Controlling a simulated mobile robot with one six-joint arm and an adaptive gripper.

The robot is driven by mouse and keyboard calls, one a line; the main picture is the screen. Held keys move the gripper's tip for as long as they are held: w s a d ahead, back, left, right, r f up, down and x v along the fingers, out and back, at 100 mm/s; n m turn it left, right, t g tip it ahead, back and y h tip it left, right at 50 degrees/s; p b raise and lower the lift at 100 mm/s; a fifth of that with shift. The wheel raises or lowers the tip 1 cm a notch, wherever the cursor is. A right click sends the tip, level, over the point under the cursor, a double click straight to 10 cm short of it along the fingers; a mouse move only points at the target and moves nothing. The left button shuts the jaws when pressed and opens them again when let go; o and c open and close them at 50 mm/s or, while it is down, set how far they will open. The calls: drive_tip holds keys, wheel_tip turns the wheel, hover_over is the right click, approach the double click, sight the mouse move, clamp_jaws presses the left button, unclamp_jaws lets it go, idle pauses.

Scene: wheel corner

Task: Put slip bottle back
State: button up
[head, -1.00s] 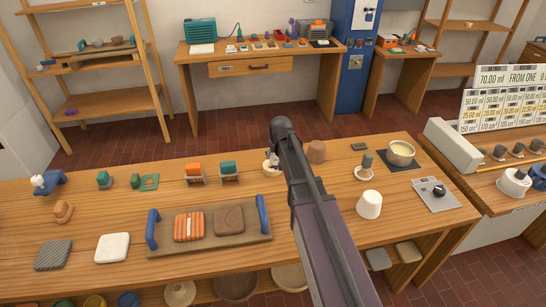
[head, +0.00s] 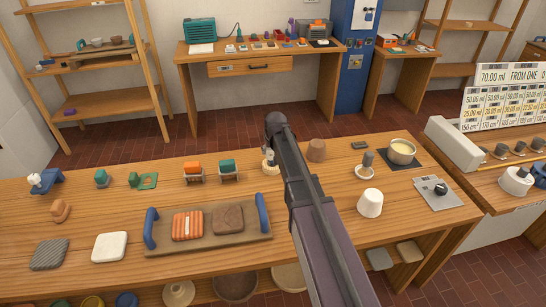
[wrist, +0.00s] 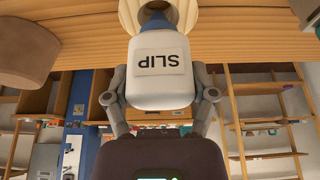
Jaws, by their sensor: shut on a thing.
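The slip bottle (wrist: 160,68) is white with an upside-down "SLIP" label in the wrist view. My gripper (wrist: 161,100) is shut on it, one finger on each side. Its blue collar points toward a cream round holder (wrist: 184,14) on the table side. In the head view the bottle (head: 267,153) shows as a small pale shape beside my gripper (head: 273,140), just above the cream holder (head: 269,168). My arm partly hides both. I cannot tell whether the nozzle sits inside the holder.
Green and orange blocks on small stands (head: 193,172) are to the left. A board with blue handles (head: 240,240) lies in front. Bare tabletop lies between them.

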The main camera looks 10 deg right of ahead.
drive_tip(key=shift+f+b, duration=0.55)
drive_tip(key=shift+f, duration=0.35)
drive_tip(key=o, duration=1.2)
drive_tip(key=shift+o, duration=0.2)
drive_tip(key=shift+f, duration=0.25)
drive_tip(key=p+v, duration=0.5)
drive_tip(key=v, duration=0.1)
drive_tip(key=shift+r, duration=0.1)
drive_tip(key=p+v, duration=0.7)
drive_tip(key=shift+s+r, duration=0.15)
drive_tip(key=shift+r, duration=0.2)
